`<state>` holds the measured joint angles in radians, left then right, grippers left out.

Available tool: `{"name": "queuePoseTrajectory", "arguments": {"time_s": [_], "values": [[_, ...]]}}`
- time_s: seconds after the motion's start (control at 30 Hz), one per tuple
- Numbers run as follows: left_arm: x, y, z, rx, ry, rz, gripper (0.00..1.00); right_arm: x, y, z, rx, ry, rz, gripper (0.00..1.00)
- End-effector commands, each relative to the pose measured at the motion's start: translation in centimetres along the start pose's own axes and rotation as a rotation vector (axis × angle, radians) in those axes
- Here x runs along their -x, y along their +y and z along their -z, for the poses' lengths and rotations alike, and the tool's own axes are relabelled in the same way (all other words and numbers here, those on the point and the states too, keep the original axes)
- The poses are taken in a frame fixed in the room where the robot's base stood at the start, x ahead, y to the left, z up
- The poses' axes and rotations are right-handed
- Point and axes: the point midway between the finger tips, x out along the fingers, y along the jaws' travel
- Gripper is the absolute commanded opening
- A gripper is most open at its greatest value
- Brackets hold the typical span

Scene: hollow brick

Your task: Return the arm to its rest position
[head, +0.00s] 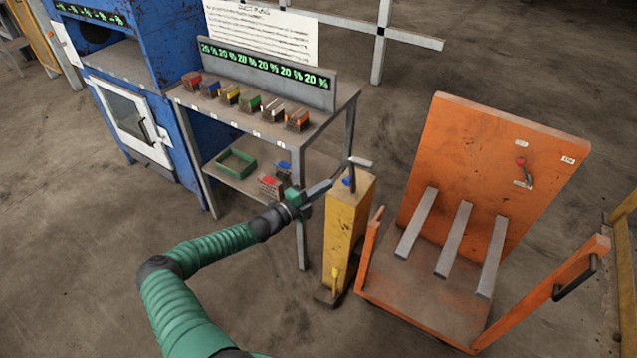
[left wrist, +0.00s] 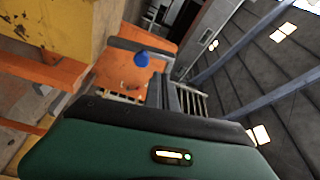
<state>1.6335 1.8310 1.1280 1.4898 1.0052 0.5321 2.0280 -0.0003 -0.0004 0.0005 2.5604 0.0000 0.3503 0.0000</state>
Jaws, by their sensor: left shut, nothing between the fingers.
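My left arm comes in from the bottom of the head view, with green ribbed sleeves. Its left gripper (head: 350,170) is shut and empty, and its grey fingers reach to the top of a yellow post (head: 345,225). A blue knob (head: 347,181) on the post shows just beside the fingertips. I cannot tell whether they touch it. In the left wrist view the blue knob (left wrist: 142,59) appears close by the grey fingers, above the green gripper body. My right gripper is not in view.
A grey shelf table (head: 330,125) with several coloured bricks and lit displays stands behind the arm. A blue machine (head: 185,120) is to its left. An orange cart (head: 430,300) with grey bars stands right of the post. Floor at the back right is open.

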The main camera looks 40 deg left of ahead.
Motion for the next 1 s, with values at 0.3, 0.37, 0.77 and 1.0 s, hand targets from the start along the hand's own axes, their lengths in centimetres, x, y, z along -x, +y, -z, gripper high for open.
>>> {"name": "queuePoseTrajectory", "arguments": {"time_s": [0.3, 0.37, 0.77, 1.0], "values": [[0.0, 0.1, -0.1, 0.003, 0.002, 0.002, 0.0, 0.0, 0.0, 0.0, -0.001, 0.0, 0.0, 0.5], [0.1, 0.1, -0.2, 0.004, 0.002, 0.002, 0.0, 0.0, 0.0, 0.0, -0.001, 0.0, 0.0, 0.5], [-3.0, 5.2, 19.2, -0.682, 0.584, -0.222, 0.0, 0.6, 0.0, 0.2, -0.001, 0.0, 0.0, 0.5], [7.6, 10.1, 32.9, -1.723, 1.56, -0.073, 0.0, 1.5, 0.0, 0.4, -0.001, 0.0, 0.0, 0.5]]}}
